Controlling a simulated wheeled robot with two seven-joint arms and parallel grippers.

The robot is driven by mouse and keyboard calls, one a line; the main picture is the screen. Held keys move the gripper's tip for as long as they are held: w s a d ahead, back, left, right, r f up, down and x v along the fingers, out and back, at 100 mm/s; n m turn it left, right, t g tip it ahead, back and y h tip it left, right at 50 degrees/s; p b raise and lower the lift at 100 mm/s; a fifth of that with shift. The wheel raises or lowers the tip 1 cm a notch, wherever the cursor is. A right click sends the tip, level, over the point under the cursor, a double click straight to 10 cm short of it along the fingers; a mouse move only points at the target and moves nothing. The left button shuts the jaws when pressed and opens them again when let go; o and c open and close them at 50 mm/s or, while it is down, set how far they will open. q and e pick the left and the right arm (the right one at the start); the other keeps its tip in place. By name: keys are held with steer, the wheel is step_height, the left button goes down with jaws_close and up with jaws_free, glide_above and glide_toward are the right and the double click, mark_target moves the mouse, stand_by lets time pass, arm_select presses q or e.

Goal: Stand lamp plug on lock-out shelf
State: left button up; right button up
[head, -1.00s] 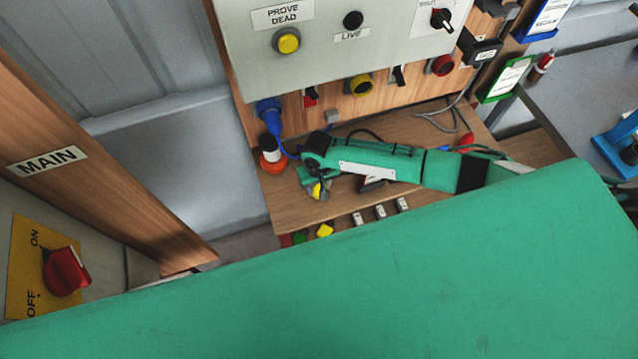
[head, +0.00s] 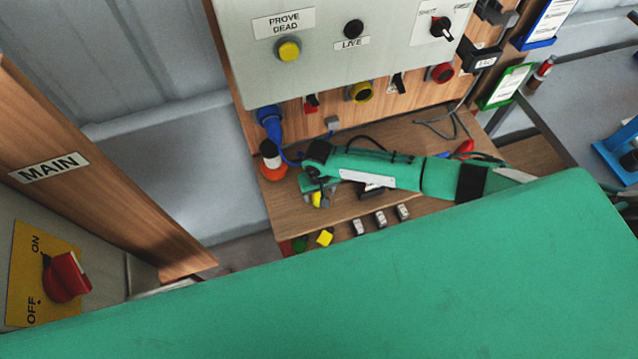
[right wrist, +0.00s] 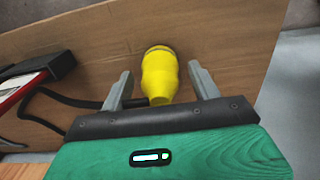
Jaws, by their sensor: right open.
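A yellow plug (right wrist: 160,75) with a dark end stands or lies on the wooden shelf (right wrist: 225,35); I cannot tell which. In the right wrist view it is between the two open fingers of my right gripper (right wrist: 161,88), with a visible gap to each. In the head view my right gripper (head: 318,188) is low over the shelf (head: 295,217) and hides most of the yellow plug (head: 317,199). A dark cable (right wrist: 75,100) runs on the shelf beside the left finger. My left gripper is not in view.
A control panel (head: 330,70) with knobs stands behind the shelf. Several small grey blocks (head: 380,219) and a yellow piece (head: 325,237) lie near the shelf's front.

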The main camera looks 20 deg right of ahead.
step_height(320, 180, up, 12)
steer(key=b, duration=0.3)
steer(key=shift+f, duration=0.2)
stand_by(0.3)
